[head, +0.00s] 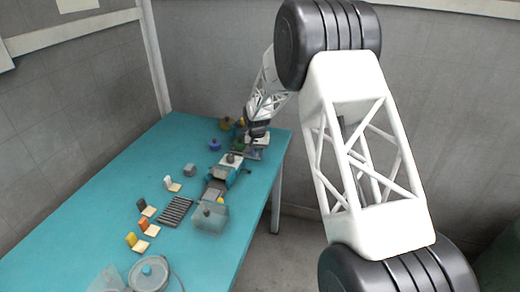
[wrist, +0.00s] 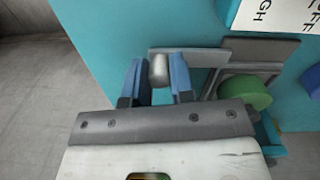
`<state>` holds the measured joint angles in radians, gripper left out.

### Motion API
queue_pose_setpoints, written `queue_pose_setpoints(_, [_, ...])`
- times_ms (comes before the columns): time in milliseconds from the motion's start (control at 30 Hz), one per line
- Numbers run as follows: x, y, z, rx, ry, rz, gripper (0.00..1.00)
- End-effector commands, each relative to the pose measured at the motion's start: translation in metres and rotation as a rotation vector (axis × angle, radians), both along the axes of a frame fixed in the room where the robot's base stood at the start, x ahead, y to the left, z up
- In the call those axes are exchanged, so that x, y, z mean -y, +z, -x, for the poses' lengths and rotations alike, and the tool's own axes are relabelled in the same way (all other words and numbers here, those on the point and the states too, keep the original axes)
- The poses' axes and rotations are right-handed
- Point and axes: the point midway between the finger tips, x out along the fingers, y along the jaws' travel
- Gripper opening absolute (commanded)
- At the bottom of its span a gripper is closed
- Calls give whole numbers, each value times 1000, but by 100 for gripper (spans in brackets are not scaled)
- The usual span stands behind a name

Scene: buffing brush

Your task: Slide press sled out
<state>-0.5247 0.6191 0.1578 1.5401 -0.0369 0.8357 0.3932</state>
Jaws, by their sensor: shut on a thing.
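My gripper (wrist: 158,82) has two blue fingers closed on a light grey cylindrical knob (wrist: 158,66). Grey flat plates (wrist: 215,58) lie around and beside the knob, and look like the press sled, though which plate the knob joins is unclear. A green round part (wrist: 244,94) sits to the right of the fingers. In the head view my gripper (head: 258,140) is low over the far right end of the teal table, at the small press-like fixture. There the fingers and knob are too small to make out.
The teal table (head: 110,195) has clear room on its left. A blue-white device (head: 230,170), a ribbed grey rack (head: 175,211) and a clear box (head: 211,218) stand nearer. A blue item (head: 214,145) lies left of my gripper. The table's right edge is close.

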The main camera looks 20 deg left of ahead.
Motion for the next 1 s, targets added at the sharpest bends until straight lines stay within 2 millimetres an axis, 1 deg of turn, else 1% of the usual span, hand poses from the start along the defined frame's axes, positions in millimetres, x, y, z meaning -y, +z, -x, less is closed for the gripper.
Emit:
queue_pose_setpoints(100, [-1, 1, 14, 0, 1, 0, 0])
queue_pose_setpoints(200, [-1, 1, 21, 1, 1, 0, 0])
queue_pose_setpoints(333, [-1, 1, 25, 1, 1, -1, 0])
queue_pose_setpoints(600, [-1, 0, 27, -1, 1, 0, 0])
queue_pose_setpoints(633, [-1, 0, 27, -2, 1, 0, 27])
queue_pose_setpoints(767, [-1, 0, 26, -1, 1, 0, 47])
queue_pose_setpoints(800, [-1, 0, 26, -1, 1, 0, 49])
queue_pose_setpoints(1000, [0, 0, 26, 0, 0, 0, 49])
